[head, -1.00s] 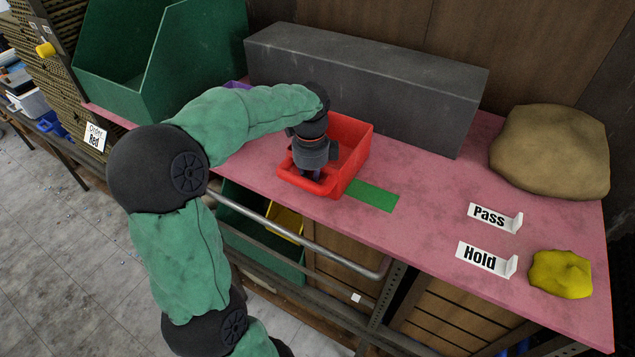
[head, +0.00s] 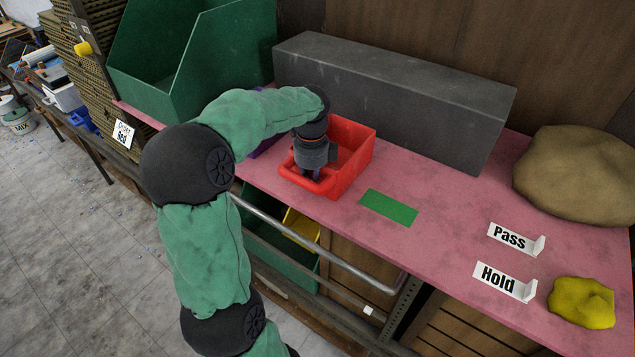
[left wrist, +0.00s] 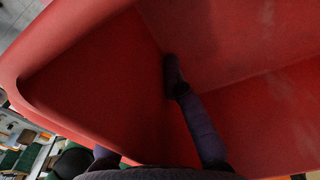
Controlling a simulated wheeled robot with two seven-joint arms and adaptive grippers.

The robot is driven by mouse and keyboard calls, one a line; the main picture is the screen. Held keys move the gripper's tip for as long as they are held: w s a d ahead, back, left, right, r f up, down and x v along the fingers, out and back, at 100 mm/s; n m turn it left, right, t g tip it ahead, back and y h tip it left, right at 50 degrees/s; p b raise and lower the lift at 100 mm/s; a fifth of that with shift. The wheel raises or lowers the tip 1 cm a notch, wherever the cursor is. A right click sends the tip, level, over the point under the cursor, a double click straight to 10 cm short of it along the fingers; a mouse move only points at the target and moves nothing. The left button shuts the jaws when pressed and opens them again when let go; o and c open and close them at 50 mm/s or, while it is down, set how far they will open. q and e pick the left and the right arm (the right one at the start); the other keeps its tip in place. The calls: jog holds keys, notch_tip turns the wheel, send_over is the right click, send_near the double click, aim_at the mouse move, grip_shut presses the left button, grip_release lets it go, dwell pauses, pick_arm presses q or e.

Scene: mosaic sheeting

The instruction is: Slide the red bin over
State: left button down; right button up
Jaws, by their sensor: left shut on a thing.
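The red bin (head: 352,174) stands upright on the pink tabletop (head: 440,227), in front of the long grey block. My left gripper (head: 314,173) is shut on the bin's front wall, reaching down from above. In the left wrist view, the red bin (left wrist: 95,80) fills most of the picture. One dark finger of my left gripper (left wrist: 150,130) lies inside the bin; the other is mostly hidden at the wall's outer side. The visible inside of the bin looks empty. My right gripper is not in view.
A green patch (head: 388,207) lies right of the bin, with bare table between. A purple thing (head: 265,147) is partly hidden behind my arm at left. The grey block (head: 400,95) stands behind. Pass (head: 511,239) and Hold (head: 502,281) signs stand at right.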

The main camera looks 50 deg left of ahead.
pick_arm(q)
jog(key=shift+s+a+p, duration=0.1)
jog(key=shift+s+a, duration=0.1)
jog(key=shift+a, duration=0.6)
jog(key=shift+s+a+p, duration=0.15)
jog(key=shift+a, duration=0.6)
jog(key=shift+s+a+p, duration=0.1)
jog(key=shift+s+a, duration=0.1)
jog(key=shift+a, duration=0.6)
jog(key=c, duration=1.3)
grip_release()
notch_tip(320, 180, up, 12)
jog(key=shift+r, duration=0.1)
